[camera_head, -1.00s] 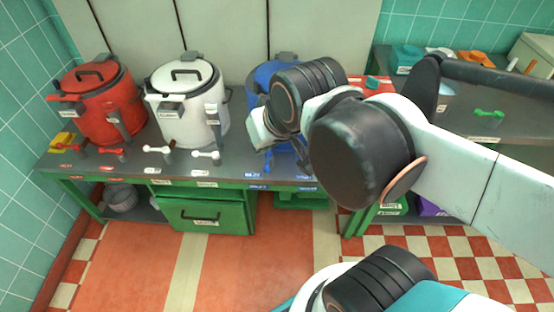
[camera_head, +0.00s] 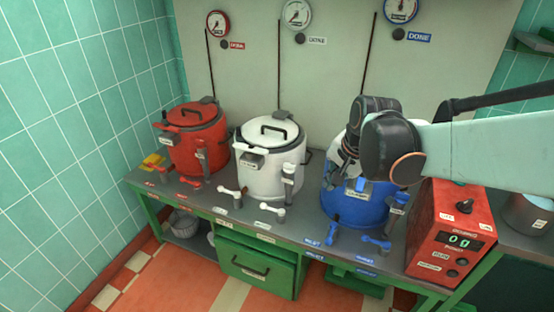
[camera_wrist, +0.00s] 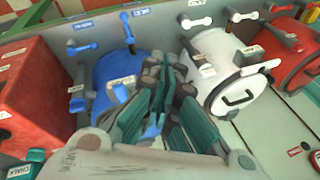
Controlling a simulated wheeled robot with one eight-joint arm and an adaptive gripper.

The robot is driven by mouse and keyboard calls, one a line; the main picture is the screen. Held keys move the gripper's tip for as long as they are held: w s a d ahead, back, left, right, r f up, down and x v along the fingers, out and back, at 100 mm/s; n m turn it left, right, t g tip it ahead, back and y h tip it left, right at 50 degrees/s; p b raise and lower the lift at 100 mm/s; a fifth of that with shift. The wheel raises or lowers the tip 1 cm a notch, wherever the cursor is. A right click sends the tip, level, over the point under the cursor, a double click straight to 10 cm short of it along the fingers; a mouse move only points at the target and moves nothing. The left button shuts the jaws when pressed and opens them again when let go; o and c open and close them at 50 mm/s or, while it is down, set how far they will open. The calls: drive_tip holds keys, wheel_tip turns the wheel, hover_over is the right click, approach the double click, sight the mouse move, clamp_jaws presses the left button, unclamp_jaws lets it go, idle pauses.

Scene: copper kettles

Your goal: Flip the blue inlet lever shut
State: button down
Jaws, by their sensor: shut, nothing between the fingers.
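The blue kettle (camera_head: 345,205) stands on the counter's right part, and its upper part is partly hidden by my arm. Two blue levers sit at the counter front below it. The left one (camera_head: 333,231) is beside a blue label that seems to read inlet (camera_head: 312,242); the right one (camera_head: 377,243) lies with its handle toward the left. Both show in the wrist view, the left one (camera_wrist: 128,28) and the other (camera_wrist: 79,47). My gripper (camera_head: 347,152) is shut and empty, above the blue kettle and behind the levers, apart from them.
The white kettle (camera_head: 268,165) and red kettle (camera_head: 190,140) stand to the left with their own levers. A red box with a green display (camera_head: 452,232) stands close on the right. Gauges hang on the wall behind. Space before the counter front is open.

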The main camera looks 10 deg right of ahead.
sight(331, 233)
drive_tip(key=d+f+m+g+y, duration=0.1)
drive_tip(key=d+f+m, duration=0.6)
drive_tip(key=f, duration=0.5)
drive_tip(key=w+d+f+m+g+y+p, duration=0.1)
drive_tip(key=d+f+m, duration=0.6)
drive_tip(key=f, duration=0.5)
drive_tip(key=shift+w+d+p, duration=0.15)
drive_tip(key=shift+d+p, duration=0.15)
drive_tip(key=shift+d, duration=0.6)
drive_tip(key=shift+f, duration=0.1)
drive_tip(key=b+x, duration=0.1)
drive_tip(key=x, duration=0.2)
drive_tip(key=a+b+x, duration=0.1)
drive_tip(key=b+x, duration=0.1)
drive_tip(key=x, duration=0.2)
drive_tip(key=a+b+x, duration=0.1)
drive_tip(key=b+x, duration=0.1)
drive_tip(key=x, duration=0.2)
drive_tip(key=shift+w+a, duration=0.25)
drive_tip(key=shift+w, duration=0.2)
drive_tip(key=shift+w+a, duration=0.35)
drive_tip(key=shift+a, duration=0.1)
